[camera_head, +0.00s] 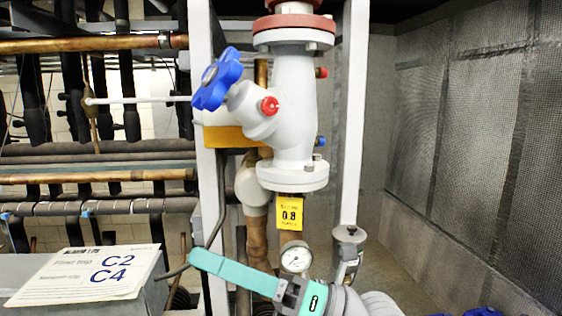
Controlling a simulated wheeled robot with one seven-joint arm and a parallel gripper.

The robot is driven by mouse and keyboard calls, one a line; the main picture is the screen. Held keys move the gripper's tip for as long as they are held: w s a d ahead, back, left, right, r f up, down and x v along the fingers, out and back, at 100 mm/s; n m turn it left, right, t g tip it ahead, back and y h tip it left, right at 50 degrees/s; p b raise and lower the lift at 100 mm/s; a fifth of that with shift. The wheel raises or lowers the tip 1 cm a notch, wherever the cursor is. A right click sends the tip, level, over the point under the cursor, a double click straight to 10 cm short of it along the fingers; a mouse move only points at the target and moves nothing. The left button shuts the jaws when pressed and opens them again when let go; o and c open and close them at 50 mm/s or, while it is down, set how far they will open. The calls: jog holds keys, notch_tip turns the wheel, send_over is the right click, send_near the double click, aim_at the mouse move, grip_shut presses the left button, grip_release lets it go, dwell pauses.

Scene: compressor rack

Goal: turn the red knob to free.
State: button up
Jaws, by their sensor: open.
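A large white flanged valve body (294,110) stands upright in the upper middle of the head view. A round red knob (269,105) sits on its angled branch, facing me. A smaller red piece (321,72) sticks out on the right side of the valve; I cannot tell which red part turns. I see no position marking beside either one. A blue lobed handwheel (217,79) is at the end of the angled branch, up and left of the red knob. I cannot make out my gripper in this view, and nothing touches the red knob.
A teal lever-like bar (235,272) crosses the bottom middle. A pressure gauge (296,257) and a yellow tag (289,212) are below the valve. White posts (352,110) flank it. Pipes fill the left; a sign (88,274) is lower left. Mesh panels (478,130) stand right.

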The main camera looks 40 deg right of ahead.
jog(key=s+d+r+m+t+h, duration=0.1)
jog(key=s+d+r+t+h, duration=0.15)
jog(key=d+r+h, duration=0.75)
jog(key=m+h, duration=0.3)
jog(key=h, duration=0.3)
send_near(272, 105)
jog(key=shift+g, duration=0.25)
jog(key=w, duration=0.7)
jog(key=shift+w+d+r, duration=0.1)
jog(key=shift+w+r, duration=0.1)
jog(key=shift+w, duration=0.05)
jog(key=c, duration=1.1)
